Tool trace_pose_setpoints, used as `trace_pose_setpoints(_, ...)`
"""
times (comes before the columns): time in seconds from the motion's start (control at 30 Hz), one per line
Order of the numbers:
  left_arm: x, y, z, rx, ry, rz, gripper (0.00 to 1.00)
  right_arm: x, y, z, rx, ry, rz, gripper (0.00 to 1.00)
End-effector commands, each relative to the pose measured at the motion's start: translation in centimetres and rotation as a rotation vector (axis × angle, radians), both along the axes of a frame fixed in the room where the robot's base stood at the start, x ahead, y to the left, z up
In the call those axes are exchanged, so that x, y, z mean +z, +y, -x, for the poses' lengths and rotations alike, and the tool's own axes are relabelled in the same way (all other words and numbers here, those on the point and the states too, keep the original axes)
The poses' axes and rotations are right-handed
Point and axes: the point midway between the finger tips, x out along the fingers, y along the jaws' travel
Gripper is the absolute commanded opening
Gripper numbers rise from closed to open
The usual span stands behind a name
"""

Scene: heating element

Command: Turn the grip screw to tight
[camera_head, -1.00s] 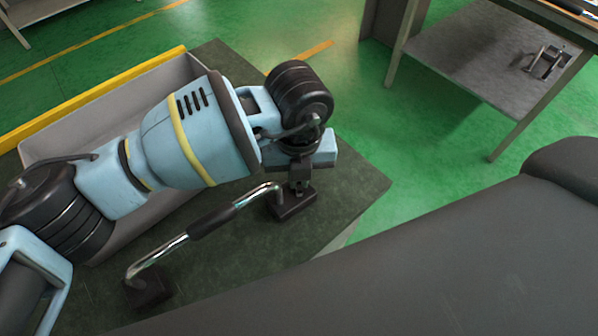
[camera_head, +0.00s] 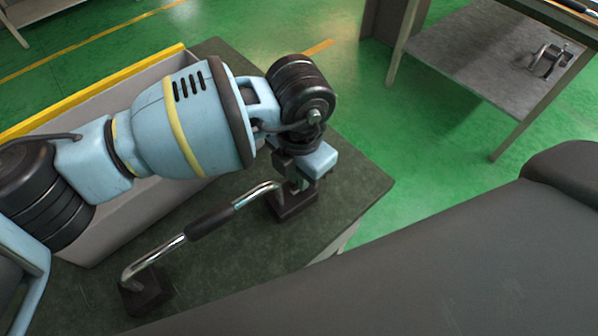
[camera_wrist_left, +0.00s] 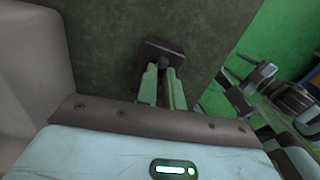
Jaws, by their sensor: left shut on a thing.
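A chrome bar handle with a black sleeve (camera_head: 211,221) lies on the dark green table top (camera_head: 350,190), between two dark end blocks. My left gripper (camera_head: 298,186) points down at the right-hand end block (camera_head: 293,205), partly covered by my wrist. In the left wrist view its two pale fingers (camera_wrist_left: 162,72) are close together and reach a dark block (camera_wrist_left: 158,50). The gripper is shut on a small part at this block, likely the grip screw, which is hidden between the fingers.
A grey tray (camera_head: 100,235) with a yellow edge stands behind my left arm. The table's right corner is near the gripper. Another table's grey shelf (camera_head: 480,65) at the upper right bears a small grey metal object (camera_head: 548,60). Green floor lies between.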

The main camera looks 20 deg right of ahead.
Motion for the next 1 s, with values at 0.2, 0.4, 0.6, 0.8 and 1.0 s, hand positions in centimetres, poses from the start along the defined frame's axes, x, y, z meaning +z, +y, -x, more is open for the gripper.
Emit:
trace_pose_setpoints(0.2, 0.0, 0.01, 0.0, -0.102, 0.0, 0.0, 0.0, -0.29, 0.0, -0.06, 0.0, 0.0, 0.0, 0.49)
trace_pose_setpoints(0.4, 0.04, 0.02, -0.01, -0.146, -0.001, 0.0, 0.0, -0.41, 0.0, -0.08, 0.0, 0.001, 0.0, 0.49)
trace_pose_setpoints(0.6, 0.07, 0.02, -0.02, -0.159, -0.002, -0.001, 0.0, -0.44, -0.01, -0.09, 0.0, 0.001, 0.0, 0.49)
trace_pose_setpoints(0.8, 0.07, 0.01, -0.03, -0.159, -0.002, -0.001, 0.0, -0.48, -0.02, -0.07, 0.001, 0.002, 0.001, 0.49)
trace_pose_setpoints(1.0, 0.07, 0.0, -0.02, -0.158, -0.001, 0.0, 0.25, -0.53, -0.04, -0.03, 0.002, 0.003, 0.002, 0.49)
